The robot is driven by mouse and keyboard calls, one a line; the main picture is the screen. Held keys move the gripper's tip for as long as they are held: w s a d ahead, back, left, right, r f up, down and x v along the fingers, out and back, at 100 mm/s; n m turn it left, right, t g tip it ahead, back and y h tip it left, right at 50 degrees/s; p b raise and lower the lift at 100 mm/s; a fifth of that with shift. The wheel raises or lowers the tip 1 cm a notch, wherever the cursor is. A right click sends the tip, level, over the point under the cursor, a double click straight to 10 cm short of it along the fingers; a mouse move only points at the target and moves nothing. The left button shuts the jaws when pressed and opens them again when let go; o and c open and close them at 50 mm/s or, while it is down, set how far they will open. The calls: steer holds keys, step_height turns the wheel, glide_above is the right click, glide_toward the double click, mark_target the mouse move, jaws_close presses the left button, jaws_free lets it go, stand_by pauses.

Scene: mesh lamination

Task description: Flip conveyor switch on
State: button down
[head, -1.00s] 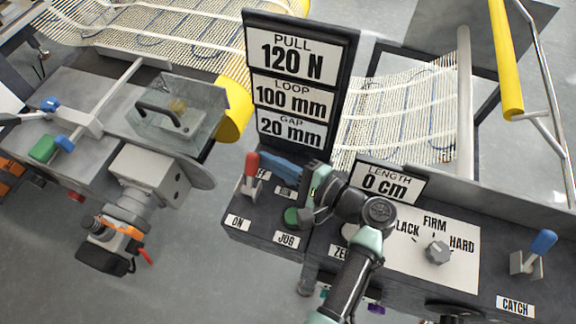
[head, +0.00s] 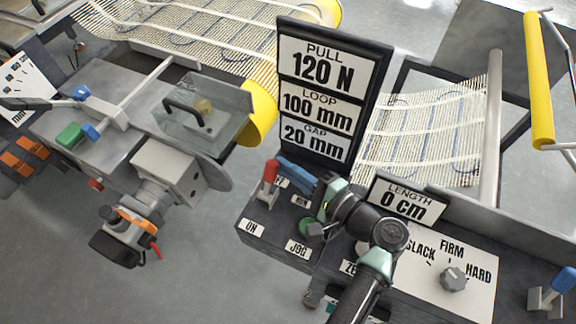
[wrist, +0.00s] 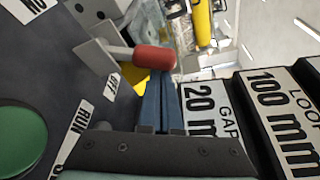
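The conveyor switch is a lever with a red handle (head: 270,172) on a grey base at the left end of the dark control panel. The handle points up in the head view. An ON label (head: 251,227) lies below it, and a partly hidden OFF label (head: 281,183) lies to its right. My gripper (head: 283,163) has blue fingers pressed nearly together, with nothing seen between them. The fingertips are just right of the handle. In the wrist view the red handle (wrist: 154,57) lies just beyond the fingertips (wrist: 161,78); I cannot tell whether they touch.
A sign board (head: 330,90) reading PULL, LOOP and GAP stands close behind my gripper. A green button (head: 306,227), JOG label (head: 298,249) and LENGTH display (head: 405,204) are nearby. A firmness dial (head: 453,279) and blue lever (head: 564,280) sit farther right.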

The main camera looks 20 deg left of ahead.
steer(key=shift+s, duration=0.1)
steer(key=s+n+b, duration=0.1)
steer(key=n+b, duration=0.1)
steer(key=s+n+y+b, duration=0.1)
steer(key=shift+s+r+n+t+b, duration=0.2)
steer(key=shift+r+n+t+b, duration=0.15)
steer(key=shift+r+n+t, duration=0.05)
steer(key=s+n+b, duration=0.1)
steer(key=n+b, duration=0.1)
steer(key=s+n+y+b, duration=0.1)
steer(key=b, duration=0.1)
steer(key=s+n+y+b, duration=0.1)
steer(key=n+b, duration=0.1)
steer(key=shift+s+a+r+n+b, duration=0.1)
steer(key=shift+s+r+n+b, duration=0.1)
steer(key=shift+s+n+b, duration=0.15)
steer(key=shift+s+b, duration=0.45)
steer(key=shift+s, duration=0.1)
steer(key=b+v, duration=0.1)
steer(key=v, duration=1.2)
